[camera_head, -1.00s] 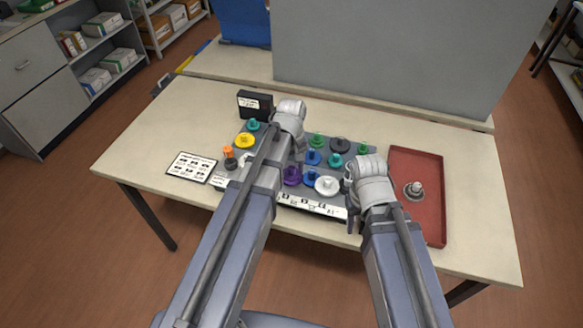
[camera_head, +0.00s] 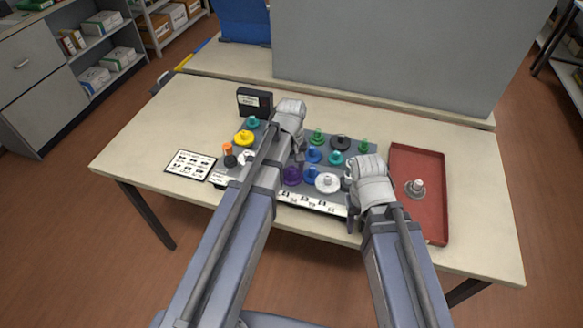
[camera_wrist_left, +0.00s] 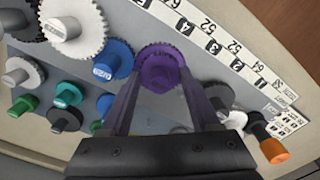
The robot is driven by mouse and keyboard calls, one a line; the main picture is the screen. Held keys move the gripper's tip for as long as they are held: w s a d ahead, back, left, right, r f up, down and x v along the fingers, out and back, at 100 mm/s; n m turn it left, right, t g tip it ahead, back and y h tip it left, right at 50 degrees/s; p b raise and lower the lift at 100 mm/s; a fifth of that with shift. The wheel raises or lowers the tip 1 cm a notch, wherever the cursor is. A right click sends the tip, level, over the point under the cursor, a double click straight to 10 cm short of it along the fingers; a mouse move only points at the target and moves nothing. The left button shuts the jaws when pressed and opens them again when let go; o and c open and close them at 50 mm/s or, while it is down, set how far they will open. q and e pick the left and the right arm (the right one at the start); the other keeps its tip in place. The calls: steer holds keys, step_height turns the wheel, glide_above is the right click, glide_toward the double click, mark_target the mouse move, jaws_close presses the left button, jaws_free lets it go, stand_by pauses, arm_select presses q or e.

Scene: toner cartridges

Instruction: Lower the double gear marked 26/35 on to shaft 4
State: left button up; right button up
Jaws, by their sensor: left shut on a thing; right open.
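A purple double gear (camera_wrist_left: 160,68) is between the fingertips of my left gripper (camera_wrist_left: 160,85), which is shut on it. The gear also shows in the head view (camera_head: 292,175), beside a blue gear (camera_head: 311,176) in the front row of the grey board (camera_head: 280,191). I cannot read its marking, and its underside and any shaft below it are hidden. A number strip (camera_wrist_left: 225,58) runs along the board's edge. My right gripper (camera_head: 351,212) is open at the board's right front end, its fingers partly hidden.
A white gear (camera_head: 327,183) stands near the purple one, with several coloured gears behind. A red tray (camera_head: 430,165) with a grey metal part (camera_head: 415,188) lies to the right. A printed card (camera_head: 190,165) lies to the left, and a black box (camera_head: 254,103) stands behind.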

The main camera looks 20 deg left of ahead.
mark_target(292, 167)
arm_select(q)
steer(key=shift+f, duration=0.3)
arm_select(e)
steer(key=shift+f, duration=0.3)
arm_select(q)
steer(key=o, duration=1.5)
steer(key=shift+c, duration=0.2)
steer(key=shift+r, duration=0.15)
arm_select(e)
steer(key=shift+r, duration=0.15)
arm_select(q)
step_height(292, 167, up, 8)
steer(key=p, duration=0.7)
steer(key=shift+f, duration=0.2)
arm_select(e)
step_height(292, 167, up, 8)
steer(key=shift+f, duration=0.2)
